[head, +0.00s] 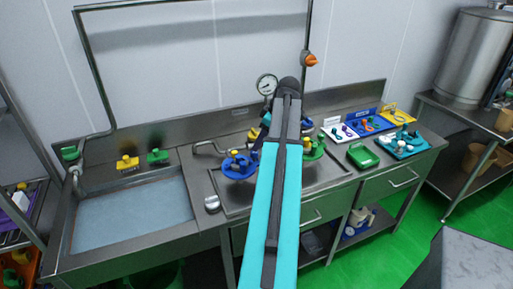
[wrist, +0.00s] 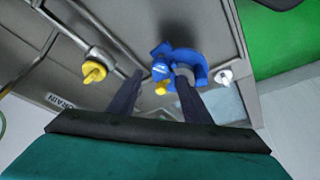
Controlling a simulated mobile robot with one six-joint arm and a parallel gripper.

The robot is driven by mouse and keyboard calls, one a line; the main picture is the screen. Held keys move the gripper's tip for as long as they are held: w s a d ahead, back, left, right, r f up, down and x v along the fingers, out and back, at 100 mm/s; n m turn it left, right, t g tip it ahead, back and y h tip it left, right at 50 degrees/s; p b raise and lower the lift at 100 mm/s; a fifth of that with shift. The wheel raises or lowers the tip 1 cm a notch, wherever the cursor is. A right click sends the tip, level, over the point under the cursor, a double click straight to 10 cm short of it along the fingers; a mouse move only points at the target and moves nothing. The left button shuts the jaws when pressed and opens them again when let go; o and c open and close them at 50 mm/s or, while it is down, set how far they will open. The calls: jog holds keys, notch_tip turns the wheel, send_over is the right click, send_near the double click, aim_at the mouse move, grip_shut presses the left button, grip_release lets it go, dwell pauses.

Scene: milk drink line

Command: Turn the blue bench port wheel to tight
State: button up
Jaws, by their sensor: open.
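The blue bench port (head: 238,165) stands on the steel bench just left of my arm in the head view, with blue knob-like parts on a round blue base. In the wrist view a blue fitting (wrist: 191,60) with a smaller yellow part (wrist: 161,89) lies ahead of my gripper (wrist: 159,70). My gripper is open, and its two dark fingers reach to either side of the fitting's left part. The right finger overlaps the blue body. I cannot tell whether either finger touches it, nor how far the wheel is turned. My arm hides the gripper's fingers in the head view.
A yellow valve (wrist: 93,70) sits left of my fingers near a DRAIN label (wrist: 62,102). A green fitting (head: 312,148) stands right of my arm. A pressure gauge (head: 266,84) is behind. A water-filled sink (head: 130,212) lies left, and coloured trays (head: 403,143) stand right.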

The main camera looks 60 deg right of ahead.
aim_at(254, 153)
jog(key=shift+p+x, duration=0.7)
jog(key=shift+x, duration=2)
jog(key=shift+c, duration=0.4)
jog(key=c, duration=1)
jog(key=shift+o, duration=0.2)
